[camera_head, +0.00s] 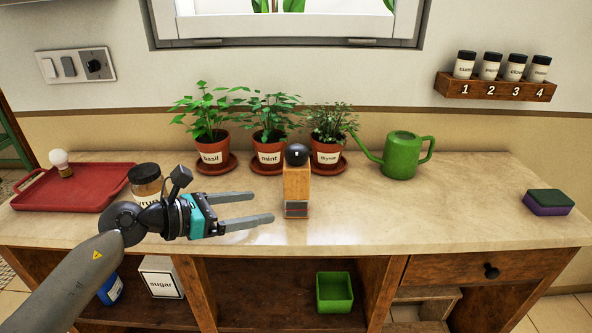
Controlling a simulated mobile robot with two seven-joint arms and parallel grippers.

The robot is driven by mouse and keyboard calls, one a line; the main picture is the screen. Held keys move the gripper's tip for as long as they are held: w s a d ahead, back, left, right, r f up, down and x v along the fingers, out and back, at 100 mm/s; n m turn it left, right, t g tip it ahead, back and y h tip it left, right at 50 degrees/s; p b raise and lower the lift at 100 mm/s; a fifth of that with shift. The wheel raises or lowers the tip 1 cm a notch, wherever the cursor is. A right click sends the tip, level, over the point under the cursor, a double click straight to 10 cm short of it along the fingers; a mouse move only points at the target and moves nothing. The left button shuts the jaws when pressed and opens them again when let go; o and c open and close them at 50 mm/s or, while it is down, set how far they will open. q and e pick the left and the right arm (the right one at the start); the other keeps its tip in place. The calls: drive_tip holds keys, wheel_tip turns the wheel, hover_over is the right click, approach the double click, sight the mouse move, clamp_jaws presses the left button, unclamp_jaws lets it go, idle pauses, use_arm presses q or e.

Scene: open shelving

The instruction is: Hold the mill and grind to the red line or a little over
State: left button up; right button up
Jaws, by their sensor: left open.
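The mill (297,183) stands upright on the counter near its front edge, in the middle of the view. It has a wooden body, a round black knob on top and a clear-looking lower part with a reddish band. The fill level inside is too small to tell. My left gripper (262,207) comes in from the left, level with the mill's lower half. Its two fingers are apart and empty, pointing right, with their tips a short way left of the mill and not visibly touching it. My right gripper is not in view.
Three potted herbs (269,151) stand behind the mill, and a green watering can (402,156) is behind it to the right. A jar (146,180) and red tray (72,188) are left. A sponge (549,202) lies far right. The counter right of the mill is clear.

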sight(292, 201)
use_arm(q)
drive_tip(key=shift+w+d+f, duration=0.1)
drive_tip(key=shift+w+d, duration=0.1)
drive_tip(key=shift+w, duration=0.15)
drive_tip(key=b+x, duration=0.2)
drive_tip(key=x, duration=0.5)
drive_tip(key=shift+w+d+f, duration=0.15)
drive_tip(key=shift+d, duration=0.15)
drive_tip(key=shift+x, duration=0.9)
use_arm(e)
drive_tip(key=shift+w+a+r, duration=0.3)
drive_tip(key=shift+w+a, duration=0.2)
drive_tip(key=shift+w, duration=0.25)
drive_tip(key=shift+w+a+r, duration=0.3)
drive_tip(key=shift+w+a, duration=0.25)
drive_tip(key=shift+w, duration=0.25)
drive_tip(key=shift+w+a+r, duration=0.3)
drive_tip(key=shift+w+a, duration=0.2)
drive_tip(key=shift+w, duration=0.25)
use_arm(q)
clamp_jaws()
